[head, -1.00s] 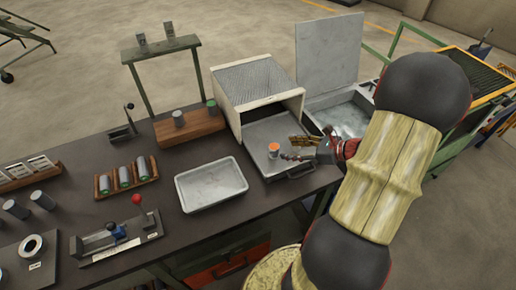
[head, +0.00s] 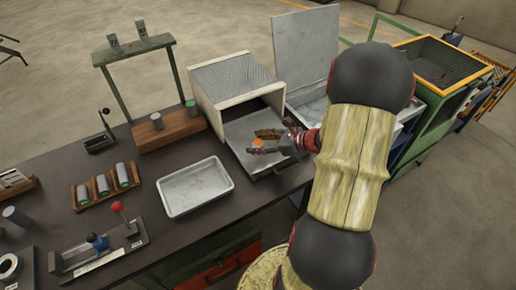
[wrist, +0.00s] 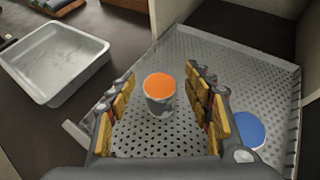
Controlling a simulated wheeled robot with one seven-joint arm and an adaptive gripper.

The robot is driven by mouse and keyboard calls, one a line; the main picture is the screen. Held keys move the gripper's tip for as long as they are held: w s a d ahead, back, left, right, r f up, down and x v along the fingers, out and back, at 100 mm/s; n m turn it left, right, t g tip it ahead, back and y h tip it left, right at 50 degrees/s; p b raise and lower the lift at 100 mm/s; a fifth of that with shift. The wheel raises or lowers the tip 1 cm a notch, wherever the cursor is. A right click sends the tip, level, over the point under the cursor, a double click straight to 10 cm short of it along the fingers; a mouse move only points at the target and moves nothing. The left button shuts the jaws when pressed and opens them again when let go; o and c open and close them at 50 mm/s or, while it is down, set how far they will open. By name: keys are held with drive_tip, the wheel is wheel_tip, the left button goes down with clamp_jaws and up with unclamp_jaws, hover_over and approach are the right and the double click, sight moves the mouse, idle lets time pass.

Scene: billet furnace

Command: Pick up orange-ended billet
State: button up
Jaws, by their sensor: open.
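The orange-ended billet (wrist: 159,92) is a grey cylinder with an orange top, standing upright on the perforated furnace tray (wrist: 180,55). In the head view its orange end (head: 257,143) is partly hidden by my gripper (head: 270,146). In the wrist view my gripper (wrist: 160,108) is open, with one yellow-padded finger on each side of the billet. Gaps show between the billet and both fingers, and it looks slightly beyond the fingertips. A blue-ended billet (wrist: 250,130) is on the same tray, right of and outside the right finger.
The box-shaped furnace (head: 232,85) stands behind the tray. An empty metal pan (head: 195,188) lies to the left. A rack of green-ended billets (head: 104,188) and a wooden block (head: 170,130) are farther left. An open-lidded tank (head: 300,95) stands at right.

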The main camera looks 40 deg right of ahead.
drive_tip(key=shift+c, duration=1.2)
clamp_jaws()
